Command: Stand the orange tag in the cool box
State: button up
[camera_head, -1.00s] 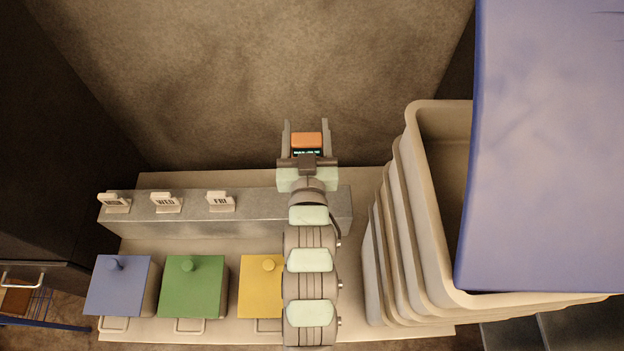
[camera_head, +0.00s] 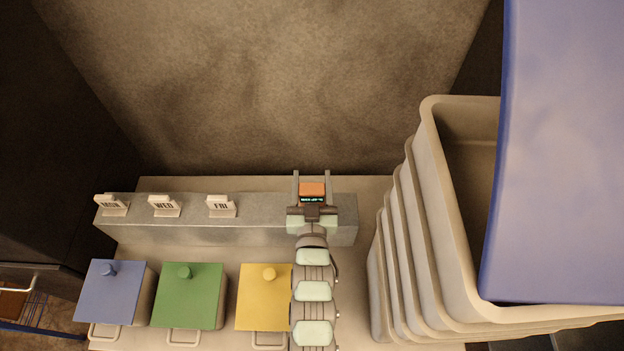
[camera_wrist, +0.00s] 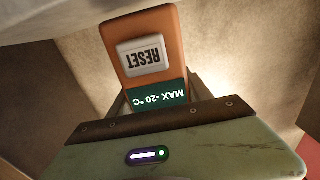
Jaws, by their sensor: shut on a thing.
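The orange tag (camera_head: 312,188) is between the two fingers of my gripper (camera_head: 311,177), which is shut on it. In the head view, the tag appears over the right end of the grey ledge; I cannot tell its height above it. The wrist view shows the tag's orange face (camera_wrist: 171,24) with a white RESET button and a dark display reading MAX -20°C, both upside down in the picture. Three lidded boxes, blue (camera_head: 112,293), green (camera_head: 188,297) and yellow (camera_head: 263,297), stand in front of the ledge. I cannot tell which thing is the cool box.
Three white day cards, one reading WED (camera_head: 164,206) and one FRI (camera_head: 221,206), stand on the grey ledge (camera_head: 270,209) left of my gripper. Nested pale bins (camera_head: 432,150) stand to the right, with a large blue sheet-like surface (camera_head: 560,150) over them.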

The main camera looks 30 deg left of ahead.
jog(key=shift+f, duration=0.3)
jog(key=o, duration=1.6)
jog(key=shift+c, duration=0.2)
jog(key=shift+r, duration=0.2)
jog(key=b+v, duration=0.1)
jog(key=v, duration=1.1)
jog(key=shift+d, duration=0.1)
